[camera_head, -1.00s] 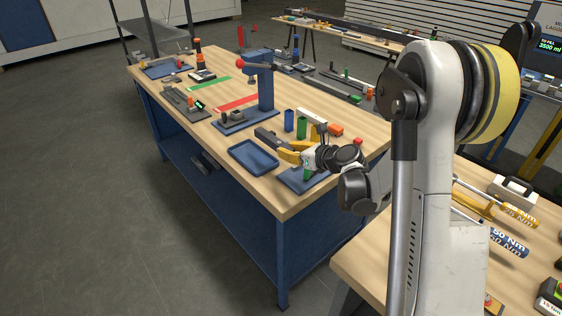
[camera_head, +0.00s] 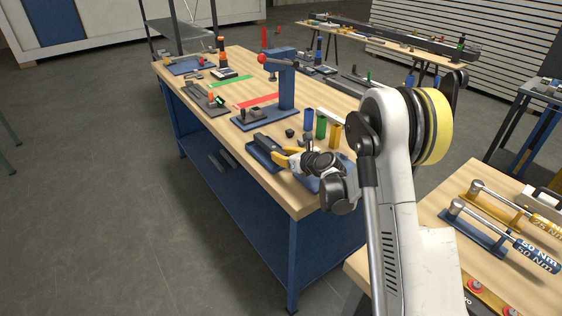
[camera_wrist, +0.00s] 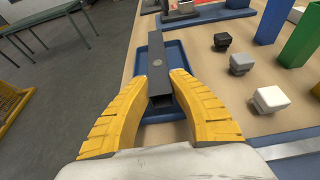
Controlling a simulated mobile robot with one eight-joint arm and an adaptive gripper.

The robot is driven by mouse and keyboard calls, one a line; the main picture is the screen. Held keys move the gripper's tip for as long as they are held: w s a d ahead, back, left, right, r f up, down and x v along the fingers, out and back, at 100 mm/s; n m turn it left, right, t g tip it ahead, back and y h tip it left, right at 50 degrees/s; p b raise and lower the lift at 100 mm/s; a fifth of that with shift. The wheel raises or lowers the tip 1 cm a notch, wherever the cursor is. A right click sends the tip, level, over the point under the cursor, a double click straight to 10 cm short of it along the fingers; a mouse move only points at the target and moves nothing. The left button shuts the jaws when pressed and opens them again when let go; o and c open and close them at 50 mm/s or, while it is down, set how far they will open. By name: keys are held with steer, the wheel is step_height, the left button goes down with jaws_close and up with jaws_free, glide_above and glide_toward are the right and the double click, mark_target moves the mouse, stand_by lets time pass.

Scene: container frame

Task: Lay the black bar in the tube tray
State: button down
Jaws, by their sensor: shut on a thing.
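The black bar (camera_wrist: 157,68) is a long dark square bar, held lengthwise between the yellow fingers of my gripper (camera_wrist: 160,100). It points away from me in the wrist view. The tube tray (camera_wrist: 176,50) is a shallow blue tray near the table's edge; the bar is over it and hides its middle. In the head view the bar (camera_head: 268,143) is over the tray (camera_head: 262,163), with my gripper (camera_head: 290,156) at its near end. I cannot tell whether the bar touches the tray floor.
Black, grey and white small blocks (camera_wrist: 240,63) stand right of the tray. Green and blue upright tubes (camera_wrist: 301,42) stand farther right. A blue press (camera_head: 287,80) stands behind the tray. The wooden bench edge (camera_head: 235,158) is close on the left.

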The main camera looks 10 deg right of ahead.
step_height(320, 180, down, 2)
steer(key=shift+f, duration=0.15)
steer(key=c, duration=1.3)
jaws_free()
steer(key=shift+b, duration=0.3)
steer(key=shift+o, duration=0.2)
